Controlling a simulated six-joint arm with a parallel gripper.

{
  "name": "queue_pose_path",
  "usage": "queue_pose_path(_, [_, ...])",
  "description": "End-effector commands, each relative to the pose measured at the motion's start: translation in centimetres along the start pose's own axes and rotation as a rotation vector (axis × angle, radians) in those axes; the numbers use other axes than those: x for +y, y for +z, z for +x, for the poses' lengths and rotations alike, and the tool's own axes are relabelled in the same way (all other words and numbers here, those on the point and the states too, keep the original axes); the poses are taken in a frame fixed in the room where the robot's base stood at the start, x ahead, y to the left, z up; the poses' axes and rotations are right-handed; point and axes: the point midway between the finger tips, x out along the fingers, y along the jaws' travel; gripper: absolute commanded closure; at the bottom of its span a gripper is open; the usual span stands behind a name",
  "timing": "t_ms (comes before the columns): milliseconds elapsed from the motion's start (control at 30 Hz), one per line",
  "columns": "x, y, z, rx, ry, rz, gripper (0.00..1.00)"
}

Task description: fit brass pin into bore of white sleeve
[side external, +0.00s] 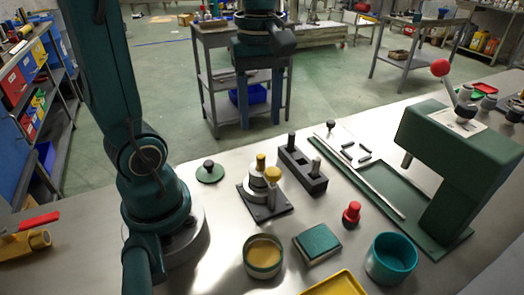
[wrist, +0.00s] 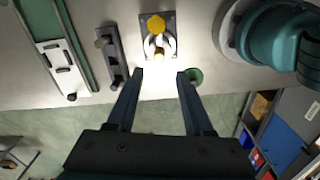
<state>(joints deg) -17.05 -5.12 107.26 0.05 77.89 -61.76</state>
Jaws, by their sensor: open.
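A fixture with a dark square base (side external: 281,211) stands mid-bench. On it is a pale, white-looking sleeve (side external: 257,188), also in the wrist view (wrist: 151,46). An upright brass pin (side external: 261,161) shows at its back, also in the wrist view (wrist: 159,56); I cannot tell how deep it sits. A yellow knob (side external: 272,174) is in front of the pin, and appears six-sided in the wrist view (wrist: 156,24). My gripper (side external: 260,119) is open and empty, above and behind the fixture. In the wrist view its fingertips (wrist: 160,74) are apart, just below the pin.
A dark block with two posts (side external: 302,170) stands right of the fixture. A green lever press (side external: 455,170) is farther right. A green disc (side external: 210,172) lies left. A tin (side external: 263,256), green box (side external: 317,243), teal bowl (side external: 391,258) and red-topped peg (side external: 351,213) are in front.

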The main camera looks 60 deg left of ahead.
Motion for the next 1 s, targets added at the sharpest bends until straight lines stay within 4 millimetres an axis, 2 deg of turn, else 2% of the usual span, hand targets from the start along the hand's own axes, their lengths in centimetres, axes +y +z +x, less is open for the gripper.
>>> queue_pose_path(100, [0.1,0.0,-1.1,0.001,0.003,0.0,0.48])
queue_pose_path(267, [-0.1,0.3,-1.6,0.008,0.016,0.047,0.48])
queue_pose_path(367, [-0.5,1.4,-1.6,0.041,0.068,0.214,0.48])
queue_pose_path(600, [-2.1,4.8,-0.1,0.226,0.249,0.886,0.48])
queue_pose_path(700, [-2.6,5.8,0.6,0.312,0.3,1.113,0.48])
queue_pose_path(833, [-2.9,6.5,1.2,0.388,0.333,1.291,0.48])
queue_pose_path(1000, [-3.0,6.7,1.5,0.414,0.34,1.352,0.48])
